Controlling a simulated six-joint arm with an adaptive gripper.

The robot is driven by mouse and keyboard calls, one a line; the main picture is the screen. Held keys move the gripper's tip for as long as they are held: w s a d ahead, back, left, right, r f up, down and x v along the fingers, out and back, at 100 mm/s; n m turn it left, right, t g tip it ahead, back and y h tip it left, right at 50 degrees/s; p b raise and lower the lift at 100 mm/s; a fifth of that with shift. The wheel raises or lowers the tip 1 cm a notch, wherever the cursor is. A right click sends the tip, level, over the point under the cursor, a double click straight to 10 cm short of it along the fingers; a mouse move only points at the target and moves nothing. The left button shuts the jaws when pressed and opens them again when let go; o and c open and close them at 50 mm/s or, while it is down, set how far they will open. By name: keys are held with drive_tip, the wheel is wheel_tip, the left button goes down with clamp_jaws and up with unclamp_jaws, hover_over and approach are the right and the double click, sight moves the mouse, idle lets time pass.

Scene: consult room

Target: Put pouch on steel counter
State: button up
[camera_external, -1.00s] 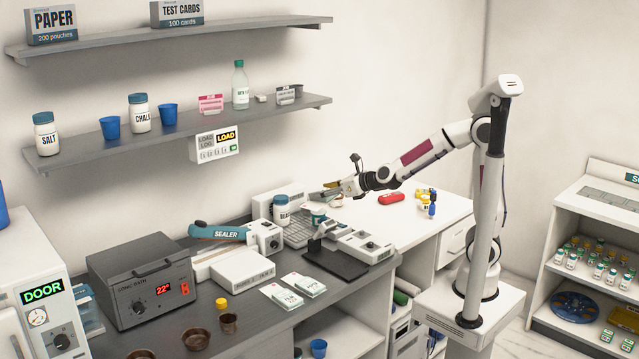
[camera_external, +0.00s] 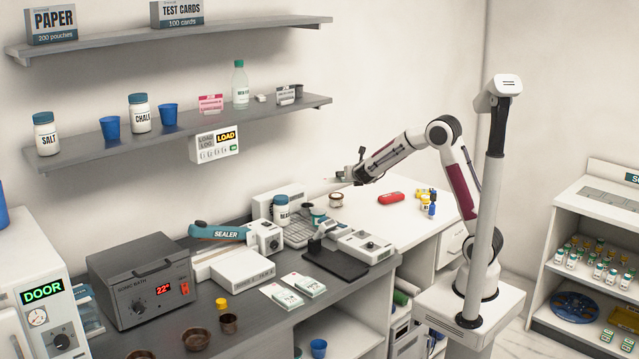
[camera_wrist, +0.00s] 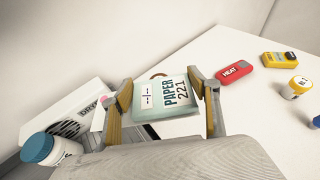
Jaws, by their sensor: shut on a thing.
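My gripper (camera_external: 342,178) is at the back of the white worktop, above its surface. In the external view the pouch is too small to make out clearly. The steel counter (camera_external: 245,320) is the dark grey top to the left of the white worktop. Two similar white and green packets (camera_external: 304,285) lie flat on it near the front.
On the counter stand a grey bath unit (camera_external: 140,283), a sealer (camera_external: 215,233), a white box (camera_external: 243,268) and a dark-based device (camera_external: 335,262). A jar (camera_external: 281,211) and a small brown-rimmed pot (camera_external: 336,200) are near my gripper. A red HEAT item (camera_external: 391,197) lies on the white worktop.

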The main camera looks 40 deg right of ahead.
drive_tip(key=d+f+m+g+h, duration=0.3)
drive_tip(key=d+f+m, duration=0.1)
drive_tip(key=d, duration=0.7)
drive_tip(key=m+g+h, duration=0.2)
drive_tip(key=m+g, duration=0.1)
hover_over(387, 210)
wheel_tip(387, 210, down, 5)
drive_tip(key=shift+s+a+r, duration=0.1)
drive_tip(key=shift+r, duration=0.1)
drive_tip(key=shift+f, duration=0.1)
drive_tip(key=shift+f, duration=3.05)
drive_tip(key=shift+f, duration=1.85)
drive_tip(key=shift+f, duration=0.15)
drive_tip(key=o, duration=1)
drive_tip(key=shift+c, duration=0.2)
